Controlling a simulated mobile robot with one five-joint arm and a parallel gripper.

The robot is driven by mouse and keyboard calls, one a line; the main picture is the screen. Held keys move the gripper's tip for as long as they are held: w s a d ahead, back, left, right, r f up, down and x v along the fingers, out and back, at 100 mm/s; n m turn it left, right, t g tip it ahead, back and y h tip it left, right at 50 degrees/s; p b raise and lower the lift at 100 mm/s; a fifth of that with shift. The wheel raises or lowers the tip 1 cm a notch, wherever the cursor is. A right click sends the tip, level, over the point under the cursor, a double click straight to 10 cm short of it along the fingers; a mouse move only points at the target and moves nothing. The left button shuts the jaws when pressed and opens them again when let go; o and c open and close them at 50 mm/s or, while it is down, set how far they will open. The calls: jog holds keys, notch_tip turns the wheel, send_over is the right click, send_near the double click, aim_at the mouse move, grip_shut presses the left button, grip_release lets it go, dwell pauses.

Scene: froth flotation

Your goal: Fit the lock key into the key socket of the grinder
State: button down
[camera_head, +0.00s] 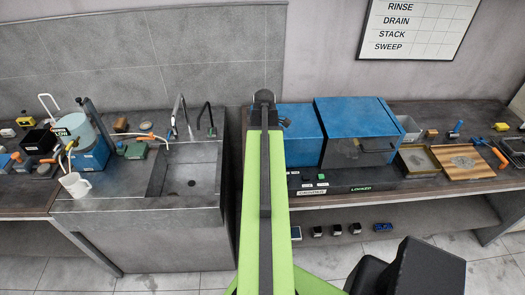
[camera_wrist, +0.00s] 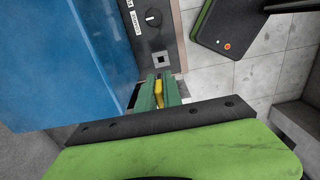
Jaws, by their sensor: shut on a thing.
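In the wrist view my gripper (camera_wrist: 158,82) is shut on the yellow lock key (camera_wrist: 159,95), which lies between its green fingers. The fingertips point at the dark front panel of the grinder. The key socket (camera_wrist: 162,60), a pale plate with a dark square hole, is just beyond the fingertips. The key appears short of the socket; its tip is hard to make out. In the head view the blue grinder (camera_head: 352,118) stands on the right bench, with a "LOCKED" label on its dark base. My arm hides the gripper, key and socket there.
The panel carries a black knob (camera_wrist: 153,18) beside a white label. Right of the grinder are a grey bin (camera_head: 409,128), a tray (camera_head: 418,160) and a wooden board (camera_head: 467,162). A sink (camera_head: 190,180) is left of my arm.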

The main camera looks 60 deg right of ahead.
jog(key=shift+s+f+b, duration=0.1)
jog(key=shift+f+b, duration=2.55)
jog(key=shift+f, duration=0.15)
jog(key=shift+f, duration=0.15)
jog(key=shift+f+b, duration=0.35)
jog(key=shift+b, duration=0.15)
jog(key=shift+f+b, duration=3.05)
jog(key=shift+r, duration=0.2)
notch_tip(320, 180, up, 6)
jog(key=p, duration=0.6)
jog(key=shift+p, duration=0.3)
jog(key=shift+f, duration=0.15)
